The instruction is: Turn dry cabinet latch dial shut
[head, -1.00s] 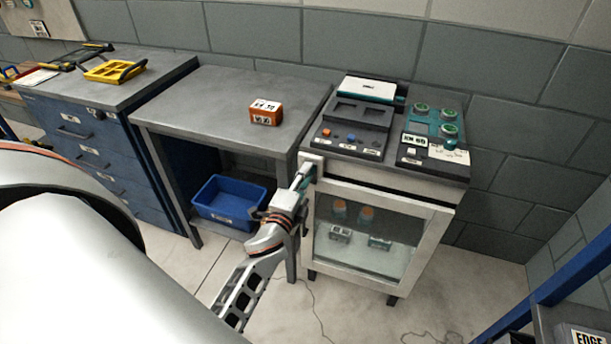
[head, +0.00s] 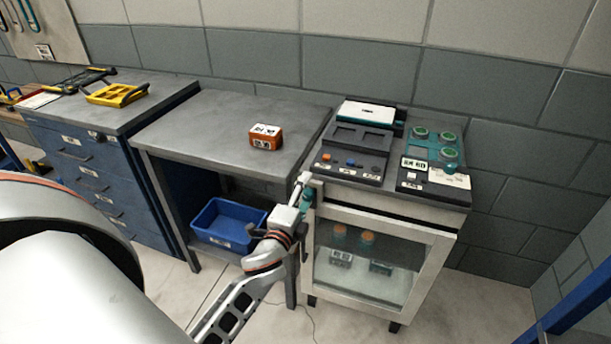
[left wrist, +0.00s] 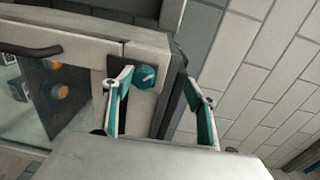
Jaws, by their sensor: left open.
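The dry cabinet (head: 437,268) is a white cabinet with a glass door. Its latch dial is a teal knob with a light pointer mark (left wrist: 147,77), on a plate at the upper door corner in the left wrist view. My left gripper (left wrist: 160,92) is open, its two teal-padded fingers apart. The dial shows between them, nearer the left finger; I cannot tell whether either touches it. In the head view my left gripper (head: 304,191) is at the cabinet's upper left front corner and hides the dial. My right gripper is not in view.
A grey table (head: 215,108) with an orange box (head: 266,138) stands left of the cabinet, a blue bin (head: 228,222) beneath. Devices (head: 350,152) stand on the cabinet top. Orange-topped jars (head: 367,238) show behind the glass. A blue bar (head: 575,300) is at lower right.

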